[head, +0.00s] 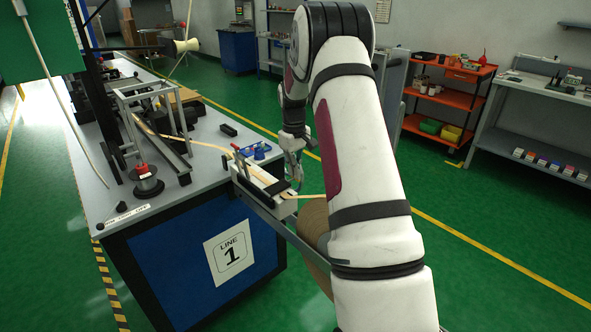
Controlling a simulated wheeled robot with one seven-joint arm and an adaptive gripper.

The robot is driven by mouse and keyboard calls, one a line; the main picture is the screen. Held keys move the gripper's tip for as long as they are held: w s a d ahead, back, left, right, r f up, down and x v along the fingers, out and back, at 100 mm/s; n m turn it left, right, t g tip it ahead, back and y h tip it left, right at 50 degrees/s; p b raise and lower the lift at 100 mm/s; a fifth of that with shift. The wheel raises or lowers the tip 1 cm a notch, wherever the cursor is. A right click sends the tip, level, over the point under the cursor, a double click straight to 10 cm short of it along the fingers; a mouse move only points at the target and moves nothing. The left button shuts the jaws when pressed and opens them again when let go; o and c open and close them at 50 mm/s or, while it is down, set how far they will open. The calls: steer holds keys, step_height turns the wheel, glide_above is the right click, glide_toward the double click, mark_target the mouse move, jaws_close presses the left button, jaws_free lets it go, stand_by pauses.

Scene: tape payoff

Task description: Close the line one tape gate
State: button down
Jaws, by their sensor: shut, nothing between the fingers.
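The line one bench (181,217) stands at the left, with a blue front and a "LINE 1" sign (230,252). At its right edge is a white trough-like tape guide (253,185), with a pale tape (309,197) running out of it to the right. A small blue part and a red-tipped lever (238,150) sit just behind the guide. I cannot tell which part is the gate or how it stands. My gripper (297,183) is shut and empty beside the right end of the guide. My arm covers the area to its right, and contact is unclear.
A tan roll (316,222) hangs below the guide, partly behind my arm. A metal frame and a spool (147,183) stand on the bench. An orange shelf cart (447,100) and a grey workbench (540,130) stand at the right. Green floor lies open between.

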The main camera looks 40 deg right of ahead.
step_height(320, 180, up, 12)
steer(key=shift+a, duration=0.3)
stand_by(0.4)
steer(key=shift+a+r, duration=0.1)
steer(key=s+a+r+t, duration=0.1)
steer(key=s+a+r, duration=0.55)
steer(key=a, duration=0.35)
steer(key=s+a+r+t, duration=0.1)
steer(key=s+a+r, duration=0.55)
steer(key=a, duration=0.45)
steer(key=s+a+f+t, duration=0.1)
steer(key=s+a+f, duration=0.1)
steer(key=s+a, duration=0.3)
steer(key=s+a+f+t+p, duration=0.1)
steer(key=s+a, duration=0.5)
steer(key=s, duration=0.8)
steer(key=shift+s+a+f+y, duration=0.25)
steer(key=shift+f+y, duration=0.05)
steer(key=shift+f, duration=0.25)
